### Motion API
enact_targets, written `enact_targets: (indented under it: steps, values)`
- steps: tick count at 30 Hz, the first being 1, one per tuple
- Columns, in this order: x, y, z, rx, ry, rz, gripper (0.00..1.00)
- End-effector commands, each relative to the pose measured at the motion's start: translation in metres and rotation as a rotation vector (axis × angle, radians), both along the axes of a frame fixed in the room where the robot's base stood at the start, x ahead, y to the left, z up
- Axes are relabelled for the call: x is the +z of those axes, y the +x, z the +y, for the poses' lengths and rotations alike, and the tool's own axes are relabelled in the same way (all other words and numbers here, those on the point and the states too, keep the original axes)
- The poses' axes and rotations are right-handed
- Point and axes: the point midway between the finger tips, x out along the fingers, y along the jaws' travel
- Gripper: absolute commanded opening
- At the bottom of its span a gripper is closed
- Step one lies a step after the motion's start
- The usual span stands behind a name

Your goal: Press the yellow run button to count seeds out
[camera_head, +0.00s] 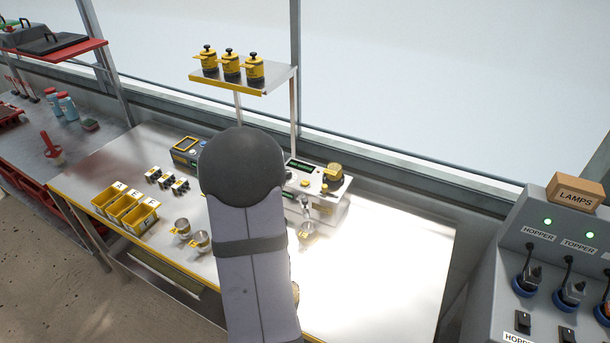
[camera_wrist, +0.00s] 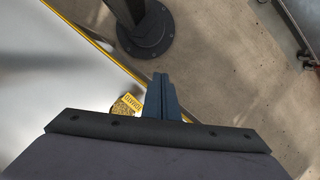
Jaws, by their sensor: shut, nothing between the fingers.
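The seeder (camera_head: 325,212) is a pale machine with a dark green-lit display, standing on the bench right of my arm. A yellow-topped round part (camera_head: 334,172) sits on its right end. Small yellow spots (camera_head: 305,183) show on its front panel; which is the run button is too small to tell. My arm covers the machine's left side. My gripper is hidden behind my arm in the head view. In the wrist view my gripper (camera_wrist: 164,82) is shut and empty, near the bench's yellow edge and pointing over the floor. The seeder is not in the wrist view.
A yellow-labelled item (camera_wrist: 130,104) lies beside my fingers. Yellow bins (camera_head: 143,219), small black-and-white blocks (camera_head: 166,180), metal cups (camera_head: 182,228) and a blue-grey device (camera_head: 186,152) stand left. A shelf (camera_head: 270,83) holds three yellow jars. The bench's right part is clear. A lamp console (camera_head: 510,250) stands right.

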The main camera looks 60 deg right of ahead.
Motion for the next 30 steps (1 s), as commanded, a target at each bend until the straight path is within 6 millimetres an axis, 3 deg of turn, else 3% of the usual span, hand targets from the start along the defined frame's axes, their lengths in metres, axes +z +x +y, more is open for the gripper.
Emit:
enact_targets:
  steps: [1, 6, 13, 17, 24, 30]
  values:
    - [0.004, 0.002, -0.024, -0.095, -0.003, -0.018, 0.0]
    - [-0.002, 0.015, -0.099, -0.329, -0.055, -0.106, 0.0]
    - [-0.002, 0.036, -0.2, -0.541, -0.174, -0.248, 0.0]
    - [0.007, 0.058, -0.253, -0.612, -0.259, -0.342, 0.0]
    - [0.056, 0.096, -0.339, -0.697, -0.429, -0.52, 0.0]
    - [0.103, 0.113, -0.39, -0.753, -0.549, -0.64, 0.0]
